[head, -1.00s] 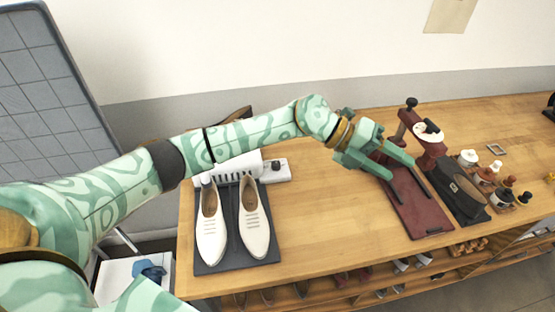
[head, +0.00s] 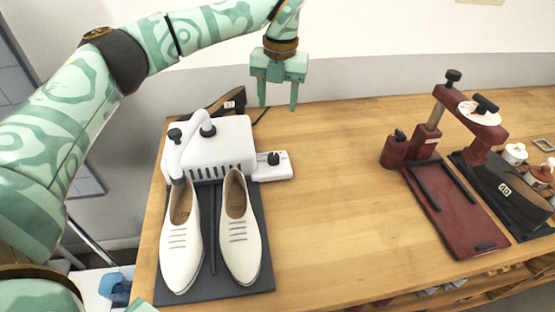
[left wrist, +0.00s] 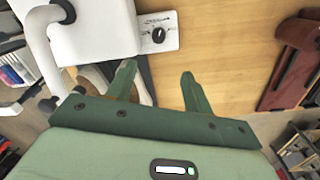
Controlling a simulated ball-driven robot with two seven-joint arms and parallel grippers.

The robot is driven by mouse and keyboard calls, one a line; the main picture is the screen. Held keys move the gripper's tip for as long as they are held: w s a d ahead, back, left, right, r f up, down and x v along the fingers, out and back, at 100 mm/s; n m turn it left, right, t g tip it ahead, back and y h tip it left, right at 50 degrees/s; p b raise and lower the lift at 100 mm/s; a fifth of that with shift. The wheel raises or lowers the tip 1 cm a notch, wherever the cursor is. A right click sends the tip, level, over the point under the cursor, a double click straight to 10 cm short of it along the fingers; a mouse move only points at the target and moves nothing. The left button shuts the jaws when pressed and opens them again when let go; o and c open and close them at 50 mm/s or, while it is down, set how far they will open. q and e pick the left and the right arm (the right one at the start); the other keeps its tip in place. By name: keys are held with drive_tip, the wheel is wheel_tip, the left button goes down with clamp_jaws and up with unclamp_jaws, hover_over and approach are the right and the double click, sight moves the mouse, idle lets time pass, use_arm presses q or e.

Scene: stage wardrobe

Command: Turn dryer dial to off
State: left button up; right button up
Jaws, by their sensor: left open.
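The dryer (head: 215,148) is a white box with curved white pipes at the back left of the table. Its dial (head: 273,158) is a black knob on a small white panel at the dryer's right side. In the left wrist view the dial (left wrist: 158,35) shows near the top middle on its white plate (left wrist: 166,20). A pair of white shoes (head: 238,235) stands on a dark mat in front of the dryer. My left gripper (head: 278,107) is open and empty, above the table and apart from the dial. My right gripper is out of view.
A dark red press (head: 455,205) stands on the right of the table, with a dark shoe (head: 505,195) and small bottles beside it. A dark shoe (head: 228,103) lies behind the dryer. The table's middle (head: 335,190) is clear.

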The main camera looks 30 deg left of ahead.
use_arm(q)
drive_tip(key=f, duration=0.2)
drive_tip(key=b, duration=0.5)
approach(274, 156)
drive_tip(key=f, duration=0.9)
drive_tip(key=shift+a, duration=0.3)
drive_tip(key=shift+r, duration=0.1)
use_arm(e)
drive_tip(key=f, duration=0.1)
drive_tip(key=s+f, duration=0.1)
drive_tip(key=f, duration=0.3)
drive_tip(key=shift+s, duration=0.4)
use_arm(q)
drive_tip(key=c, duration=1)
